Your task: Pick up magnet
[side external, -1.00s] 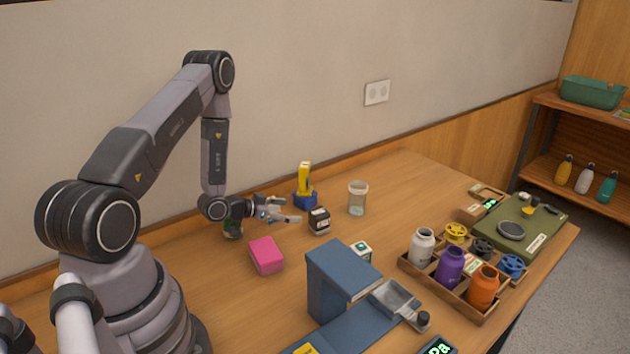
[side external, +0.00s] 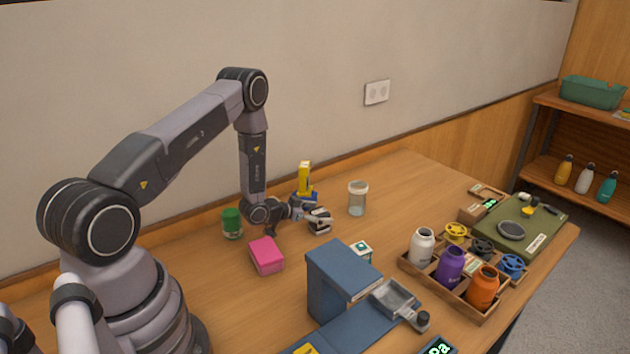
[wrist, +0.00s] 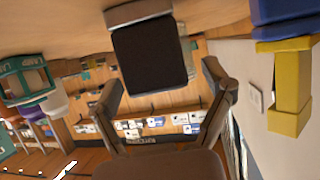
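A small dark block (wrist: 150,58) with a pale grey end sits on the table in the wrist view, straight ahead of my gripper (wrist: 160,80). I take it to be the magnet, though no label confirms this. The two fingers are spread apart, one on each side of the block in the picture; I see no contact. In the side external view my gripper (side external: 314,216) is low at the block, which it partly hides. A yellow piece on a blue base (side external: 304,186) stands just behind it.
A pink box (side external: 266,255) and a green-lidded jar (side external: 232,223) are to the left. A clear jar (side external: 358,198) stands to the right.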

